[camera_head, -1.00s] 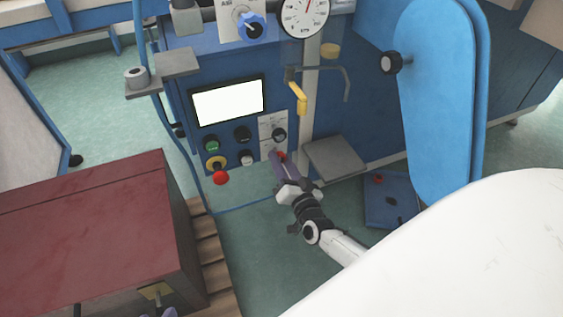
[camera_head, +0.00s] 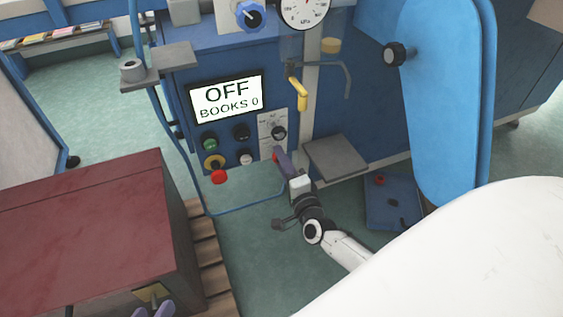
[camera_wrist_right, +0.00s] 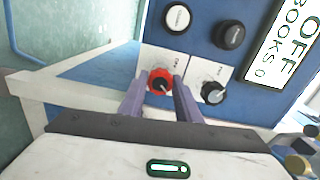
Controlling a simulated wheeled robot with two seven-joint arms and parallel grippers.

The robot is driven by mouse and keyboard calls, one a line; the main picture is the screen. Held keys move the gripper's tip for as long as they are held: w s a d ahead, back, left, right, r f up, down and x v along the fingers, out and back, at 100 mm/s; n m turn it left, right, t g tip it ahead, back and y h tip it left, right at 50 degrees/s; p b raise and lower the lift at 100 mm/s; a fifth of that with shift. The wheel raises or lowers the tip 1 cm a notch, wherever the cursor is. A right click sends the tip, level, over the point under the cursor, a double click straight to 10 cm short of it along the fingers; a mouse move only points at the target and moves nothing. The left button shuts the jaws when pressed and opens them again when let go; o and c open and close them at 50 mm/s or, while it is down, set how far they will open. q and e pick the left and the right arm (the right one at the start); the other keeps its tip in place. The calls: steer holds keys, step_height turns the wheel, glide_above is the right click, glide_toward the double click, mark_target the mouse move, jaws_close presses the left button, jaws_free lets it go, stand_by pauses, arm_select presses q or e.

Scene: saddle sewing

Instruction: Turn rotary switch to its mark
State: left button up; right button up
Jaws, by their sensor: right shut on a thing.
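The red rotary switch (camera_wrist_right: 160,80) sits on a white labelled plate and shows between the fingers in the right wrist view. A light pointer line is on its face; the label is too small to read. My right gripper (camera_wrist_right: 158,97) is shut on this switch, one purple finger on each side. In the head view the right gripper (camera_head: 282,160) is at the lower right of the blue control panel and hides most of the switch. My left gripper (camera_head: 152,310) shows only its purple fingertips at the bottom edge, apart and empty, far from the panel.
A black knob (camera_wrist_right: 214,92) is close beside the switch. The screen (camera_head: 226,96) reads OFF, BOOKS 0. A red button (camera_head: 219,177) and several other controls are nearby. A yellow-handled lever (camera_head: 301,95) hangs above, a grey plate (camera_head: 335,157) stands to the right, and a dark red box (camera_head: 85,220) is at left.

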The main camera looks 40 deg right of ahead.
arm_select(q)
steer(key=shift+d+r, duration=0.15)
steer(key=shift+r, duration=0.15)
arm_select(e)
steer(key=shift+m, duration=0.6)
steer(key=o, duration=1.1)
steer(key=shift+c, duration=0.2)
arm_select(q)
steer(key=shift+f, duration=0.1)
steer(key=f+p, duration=0.1)
steer(key=a+f+p, duration=0.1)
steer(key=y+p, duration=0.1)
steer(key=shift+s+a+f+g, duration=0.25)
steer(key=shift+a+f+g, duration=0.15)
arm_select(e)
steer(key=v, duration=1)
steer(key=shift+s, duration=0.2)
steer(key=shift+a, duration=0.1)
